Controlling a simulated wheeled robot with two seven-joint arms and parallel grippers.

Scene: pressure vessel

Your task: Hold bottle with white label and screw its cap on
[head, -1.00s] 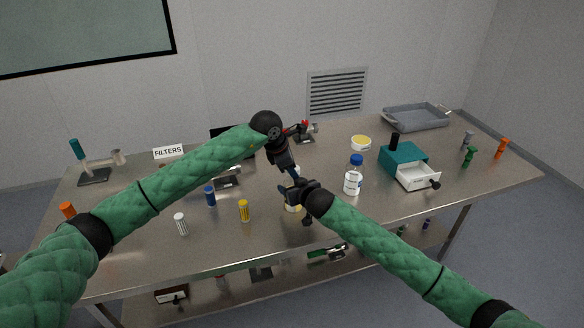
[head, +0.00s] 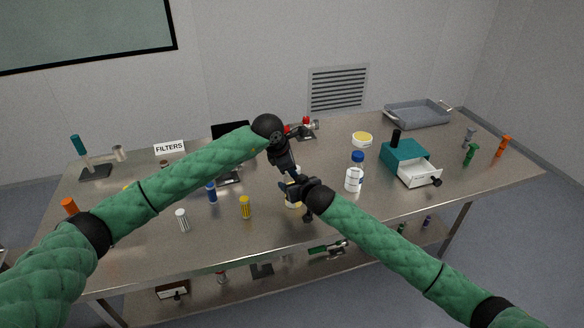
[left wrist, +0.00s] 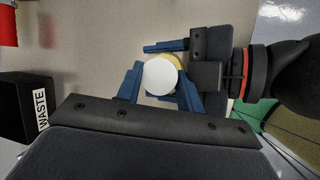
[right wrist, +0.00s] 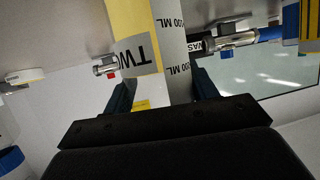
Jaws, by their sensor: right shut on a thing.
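In the head view this bottle (head: 293,203) is mostly hidden behind my right gripper (head: 288,188). My left gripper (head: 294,174) points down just above it. In the left wrist view a round white cap (left wrist: 160,76) sits between the fingers of my left gripper (left wrist: 159,82), with a yellow edge behind it. The left fingers look open around the cap. I cannot tell whether the cap is seated on the bottle.
A blue-capped bottle (head: 354,180) stands to the right, by a teal box (head: 405,155) with an open white drawer (head: 418,175). A yellow cylinder (head: 245,208) and a white one (head: 182,220) stand to the left. A black WASTE box (left wrist: 22,105) shows in the left wrist view.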

